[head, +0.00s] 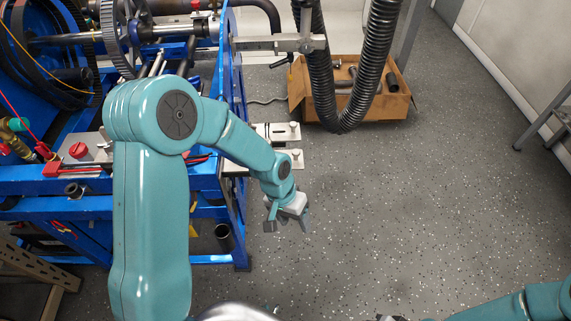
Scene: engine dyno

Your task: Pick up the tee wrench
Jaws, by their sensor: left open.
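My left gripper (287,222) hangs open and empty, its fingers pointing down over the bare floor just right of the blue engine stand. I cannot make out a tee wrench for certain. Long metal rods and red-handled tools lie on the blue stand, partly hidden behind my left arm, and I cannot tell whether one of them is the wrench. My right arm comes in at the bottom right corner.
The blue engine stand (240,190) fills the left side, with shafts and gears above. A black corrugated hose (345,122) hangs at the upper middle. Behind it a cardboard box (408,103) holds metal parts. Grey speckled floor (430,200) lies clear to the right.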

